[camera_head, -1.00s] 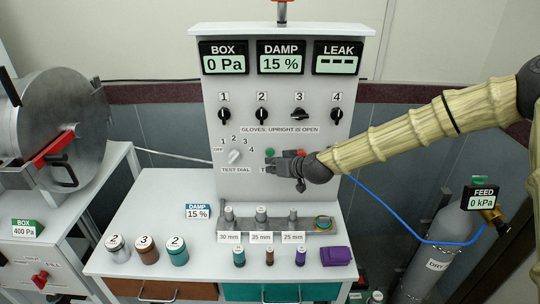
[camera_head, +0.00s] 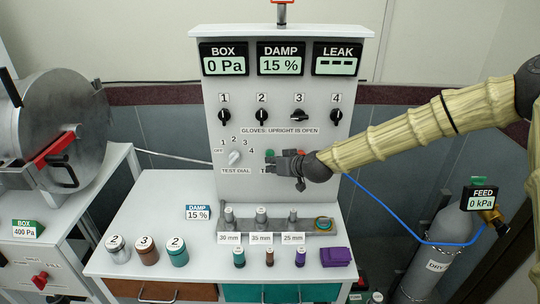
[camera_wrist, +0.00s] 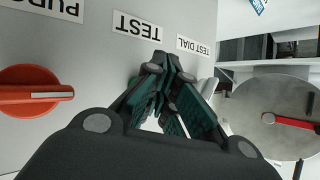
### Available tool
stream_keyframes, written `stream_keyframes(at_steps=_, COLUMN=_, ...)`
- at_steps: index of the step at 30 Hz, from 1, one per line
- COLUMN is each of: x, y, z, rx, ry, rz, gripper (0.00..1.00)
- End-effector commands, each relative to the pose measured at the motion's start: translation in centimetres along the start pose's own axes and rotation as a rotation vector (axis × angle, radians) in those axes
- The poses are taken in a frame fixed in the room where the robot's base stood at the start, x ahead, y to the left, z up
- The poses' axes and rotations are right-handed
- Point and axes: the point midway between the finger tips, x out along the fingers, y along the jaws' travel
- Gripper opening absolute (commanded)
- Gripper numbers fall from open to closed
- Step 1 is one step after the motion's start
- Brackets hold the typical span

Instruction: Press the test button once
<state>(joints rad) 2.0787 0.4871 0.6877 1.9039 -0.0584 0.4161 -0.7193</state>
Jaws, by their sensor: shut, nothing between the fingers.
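The green test button (camera_head: 270,152) shows on the grey upright panel, just above my gripper in the head view. My gripper (camera_head: 268,164) is shut and empty, its fingers pointing left in front of the panel, and it covers most of the TEST label below the button. In the wrist view the shut fingertips (camera_wrist: 165,64) are close to the panel beside the upside-down TEST label (camera_wrist: 138,25). The button is mostly or wholly hidden behind the fingers there. I cannot tell whether the fingertips touch it.
The white test dial (camera_head: 235,157) is left of my gripper. The red purge knob (camera_wrist: 35,92) is on the other side, partly behind my wrist in the head view. The LEAK display (camera_head: 338,59) shows dashes. Cans and small cylinders stand on the bench (camera_head: 160,195) below.

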Motion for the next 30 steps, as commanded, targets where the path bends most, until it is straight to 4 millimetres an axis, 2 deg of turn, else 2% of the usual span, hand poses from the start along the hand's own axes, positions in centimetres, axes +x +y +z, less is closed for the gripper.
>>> stream_keyframes(at_steps=30, x=0.59, y=0.42, z=-0.43, rx=0.0, ry=0.0, rz=0.0, gripper=0.0)
